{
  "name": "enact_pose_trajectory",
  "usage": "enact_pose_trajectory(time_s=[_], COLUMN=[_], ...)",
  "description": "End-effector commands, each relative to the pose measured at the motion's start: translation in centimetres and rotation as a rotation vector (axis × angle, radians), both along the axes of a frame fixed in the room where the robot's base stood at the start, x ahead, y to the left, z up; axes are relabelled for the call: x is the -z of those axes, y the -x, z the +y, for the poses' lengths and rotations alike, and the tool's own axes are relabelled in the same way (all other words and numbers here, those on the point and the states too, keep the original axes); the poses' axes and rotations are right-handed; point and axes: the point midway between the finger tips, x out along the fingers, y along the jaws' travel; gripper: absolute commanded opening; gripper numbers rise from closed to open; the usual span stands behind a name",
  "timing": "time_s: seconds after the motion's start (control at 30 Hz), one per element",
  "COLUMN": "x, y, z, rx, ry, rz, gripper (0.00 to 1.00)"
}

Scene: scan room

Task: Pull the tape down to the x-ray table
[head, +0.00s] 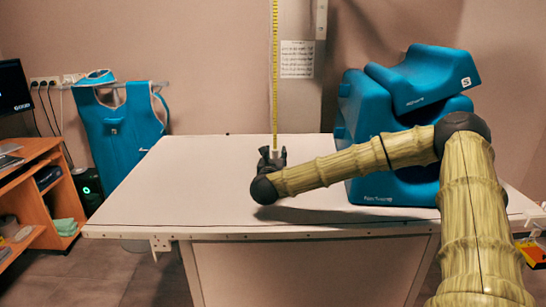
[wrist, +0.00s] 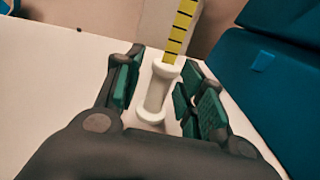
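The yellow measuring tape (head: 275,75) hangs straight down in front of the wall column, and it also shows in the wrist view (wrist: 180,32). A white spool-shaped handle (wrist: 158,90) is at its lower end. My gripper (head: 272,156) is at this end, above the white x-ray table (head: 175,190). In the wrist view my gripper (wrist: 160,95) has its green-padded fingers on either side of the handle, with narrow gaps visible. The fingers look open around it. The handle's height above the table is hard to judge.
Blue foam blocks (head: 362,110) are stacked on the table's right side, behind my arm. A blue apron (head: 118,125) hangs on the back wall at left. A wooden shelf (head: 35,190) stands at far left. The table's left half is clear.

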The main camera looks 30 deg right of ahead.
Motion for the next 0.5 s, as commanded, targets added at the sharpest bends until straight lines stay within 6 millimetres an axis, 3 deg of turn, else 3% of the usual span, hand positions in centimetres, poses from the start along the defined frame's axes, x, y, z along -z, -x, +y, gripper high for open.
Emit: enact_pose_trajectory(time_s=[0.27,0.5], x=[0.0,0.0], y=[0.3,2.7], z=[0.3,2.4], rx=[-0.001,-0.002], ry=[-0.001,-0.001], rz=[-0.001,0.000], gripper=[0.39,0.39])
